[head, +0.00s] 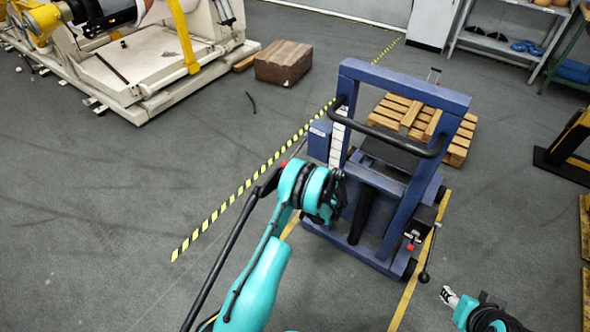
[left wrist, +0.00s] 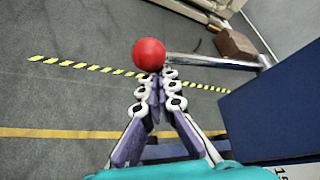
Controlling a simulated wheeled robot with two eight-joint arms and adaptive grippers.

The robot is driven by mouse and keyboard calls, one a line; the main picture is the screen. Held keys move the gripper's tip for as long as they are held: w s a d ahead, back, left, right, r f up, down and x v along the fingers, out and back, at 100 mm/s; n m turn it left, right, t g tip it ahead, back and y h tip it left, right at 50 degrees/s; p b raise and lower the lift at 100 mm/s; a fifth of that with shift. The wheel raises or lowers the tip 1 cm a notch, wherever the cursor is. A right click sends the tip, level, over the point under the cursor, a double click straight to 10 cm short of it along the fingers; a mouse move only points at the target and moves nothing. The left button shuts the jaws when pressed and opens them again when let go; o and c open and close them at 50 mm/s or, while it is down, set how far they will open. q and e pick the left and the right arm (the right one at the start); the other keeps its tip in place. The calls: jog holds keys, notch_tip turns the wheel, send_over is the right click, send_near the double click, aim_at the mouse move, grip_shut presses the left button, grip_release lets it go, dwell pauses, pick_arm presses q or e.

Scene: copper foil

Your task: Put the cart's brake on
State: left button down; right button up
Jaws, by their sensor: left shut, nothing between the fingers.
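The blue cart (head: 367,215) stands in the middle of the head view, with a black push handle (head: 395,141). A red ball knob (left wrist: 149,54) sits at the end of a metal rod (left wrist: 215,61) beside the blue cart panel (left wrist: 275,105) in the left wrist view. A small red spot (head: 284,163) shows beside my left arm in the head view. My left gripper (left wrist: 157,76) is shut and empty, its fingertips just below the ball in the picture; touching is unclear. The head view hides its fingers behind my arm. My right gripper (head: 449,296) is right of the cart, small and unclear.
A black-knobbed lever (head: 428,258) and a small red knob (head: 410,246) are low on the cart's right side. Wooden pallets (head: 458,147) stand behind the cart. A brown box (head: 283,63) and a cream machine (head: 150,75) are farther back. Open floor lies left.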

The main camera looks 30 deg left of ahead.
pick_arm(q)
notch_tip(320, 180, up, 12)
jog(key=w+m+g+p, duration=0.1)
jog(key=m+g+p, duration=0.2)
jog(key=shift+w+m+g, duration=0.15)
jog(key=shift+m+g, duration=0.15)
dwell(0.5)
jog(key=d+r, duration=0.1)
jog(key=d, duration=0.8)
jog(key=shift+s+d, duration=0.25)
jog(key=shift+s, duration=0.05)
dwell(0.4)
